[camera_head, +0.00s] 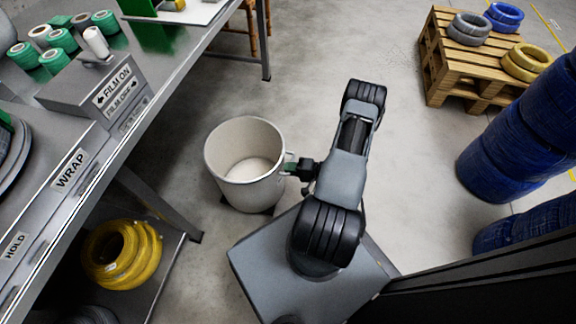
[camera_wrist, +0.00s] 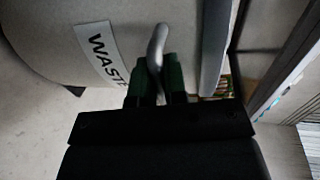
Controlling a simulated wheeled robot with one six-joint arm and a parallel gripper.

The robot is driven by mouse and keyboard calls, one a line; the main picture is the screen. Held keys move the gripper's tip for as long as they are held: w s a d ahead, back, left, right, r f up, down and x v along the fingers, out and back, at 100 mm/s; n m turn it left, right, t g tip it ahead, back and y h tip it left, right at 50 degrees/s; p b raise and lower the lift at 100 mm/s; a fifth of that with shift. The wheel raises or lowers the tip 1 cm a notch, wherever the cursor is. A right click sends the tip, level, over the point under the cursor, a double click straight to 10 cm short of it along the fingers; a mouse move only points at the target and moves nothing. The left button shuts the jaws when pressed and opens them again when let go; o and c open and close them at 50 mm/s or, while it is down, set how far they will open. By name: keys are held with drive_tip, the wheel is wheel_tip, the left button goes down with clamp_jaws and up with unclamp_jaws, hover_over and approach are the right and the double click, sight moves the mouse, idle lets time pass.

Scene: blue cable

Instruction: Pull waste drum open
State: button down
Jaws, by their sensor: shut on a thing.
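The waste drum (camera_head: 228,183) is a light grey, open-topped cylinder standing on the floor beside the workbench. Its inside looks empty. A curved grey handle (camera_wrist: 157,42) stands out from the wall. My gripper (camera_head: 291,169) is at the drum's right side. In the wrist view the green fingers of my gripper (camera_wrist: 158,80) are closed on the handle, one on each side.
A metal workbench (camera_head: 190,50) with green rolls (camera_head: 62,40) runs along the left. A yellow cable coil (camera_head: 122,254) lies on its lower shelf. Blue coil stacks (camera_head: 508,150) and a wooden pallet (camera_head: 455,75) stand at right. The floor behind the drum is clear.

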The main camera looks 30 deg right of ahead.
drive_tip(key=shift+d, duration=0.15)
drive_tip(key=c, duration=1.2)
unclamp_jaws()
drive_tip(key=shift+s, duration=0.1)
drive_tip(key=p+v, duration=0.3)
drive_tip(key=v, duration=1)
drive_tip(key=shift+s+d, duration=0.25)
drive_tip(key=shift+r, duration=0.15)
drive_tip(key=w+a+r+n+g+h+p, duration=0.15)
drive_tip(key=w+a+r+g+p, duration=0.35)
drive_tip(key=r, duration=0.8)
drive_tip(key=a+r+n+g+p, duration=0.1)
drive_tip(key=r+n+g+p, duration=0.2)
drive_tip(key=r+p, duration=0.65)
drive_tip(key=w+a+r+n+g+h+p, duration=0.1)
drive_tip(key=w+a+r+n+g+p, duration=0.2)
drive_tip(key=r, duration=1.2)
drive_tip(key=s+a+r+t+h+p, duration=0.1)
drive_tip(key=a+r+p, duration=0.3)
drive_tip(key=r, duration=0.6)
drive_tip(key=s+a+r+n+t+h+p, duration=0.1)
drive_tip(key=a+r+h+p, duration=0.3)
drive_tip(key=r, duration=0.7)
drive_tip(key=s+a+r+n+t+h+p, duration=0.1)
drive_tip(key=a+r+p, duration=0.4)
drive_tip(key=r, duration=0.5)
drive_tip(key=shift+s+r+h+p, duration=0.25)
drive_tip(key=shift+s+h+p, duration=0.4)
drive_tip(key=shift+h+p, duration=0.45)
